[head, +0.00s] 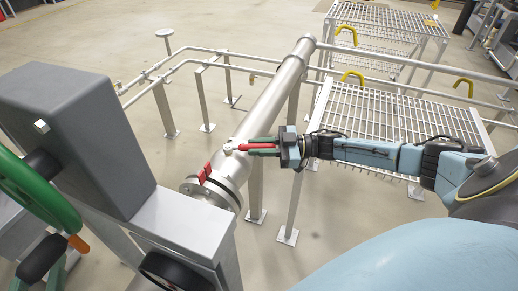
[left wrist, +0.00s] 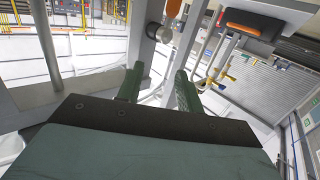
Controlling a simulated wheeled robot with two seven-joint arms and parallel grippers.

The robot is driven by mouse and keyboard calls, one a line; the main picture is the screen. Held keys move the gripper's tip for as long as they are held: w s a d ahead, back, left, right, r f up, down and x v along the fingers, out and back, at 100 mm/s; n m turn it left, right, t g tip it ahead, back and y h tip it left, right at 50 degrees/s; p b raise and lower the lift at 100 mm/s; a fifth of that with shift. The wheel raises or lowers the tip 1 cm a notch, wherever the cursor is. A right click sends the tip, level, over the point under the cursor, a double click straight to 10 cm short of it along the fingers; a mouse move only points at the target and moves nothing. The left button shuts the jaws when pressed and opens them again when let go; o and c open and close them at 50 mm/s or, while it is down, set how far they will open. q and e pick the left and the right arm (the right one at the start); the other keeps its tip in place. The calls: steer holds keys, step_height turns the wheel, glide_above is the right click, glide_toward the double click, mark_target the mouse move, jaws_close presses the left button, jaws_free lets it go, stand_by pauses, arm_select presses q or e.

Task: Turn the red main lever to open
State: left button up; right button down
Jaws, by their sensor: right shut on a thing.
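The red main lever (head: 243,147) sits on the silver valve body in the large metal pipe and points right in the head view. My right gripper (head: 262,148) is shut on the red lever, with its green fingers along the lever's length. The fingers hide part of the lever. In the left wrist view, my left gripper (left wrist: 158,85) is open, with a gap between its green fingers and nothing held. I cannot make out the left gripper in the head view.
A green handwheel (head: 40,195) and a dark grey box (head: 80,125) stand at the left. A red part (head: 205,173) sits at the pipe flange (head: 212,192). Grated platforms (head: 375,112) with yellow handles stand behind my right arm. Open floor (head: 90,35) lies at the back left.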

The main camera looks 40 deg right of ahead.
steer(key=c, duration=1.3)
jaws_free()
steer(key=shift+s+d, duration=0.15)
steer(key=shift+d, duration=0.05)
arm_select(q)
step_height(320, 180, down, 7)
steer(key=s+a+g+y+p, duration=0.1)
steer(key=s+a+g+p, duration=0.1)
steer(key=g, duration=0.3)
steer(key=shift+s+y, duration=0.3)
steer(key=shift+y, duration=0.1)
arm_select(e)
steer(key=v, duration=1.1)
steer(key=shift+d, duration=0.25)
arm_select(q)
steer(key=shift+a, duration=0.1)
arm_select(e)
steer(key=shift+s, duration=0.15)
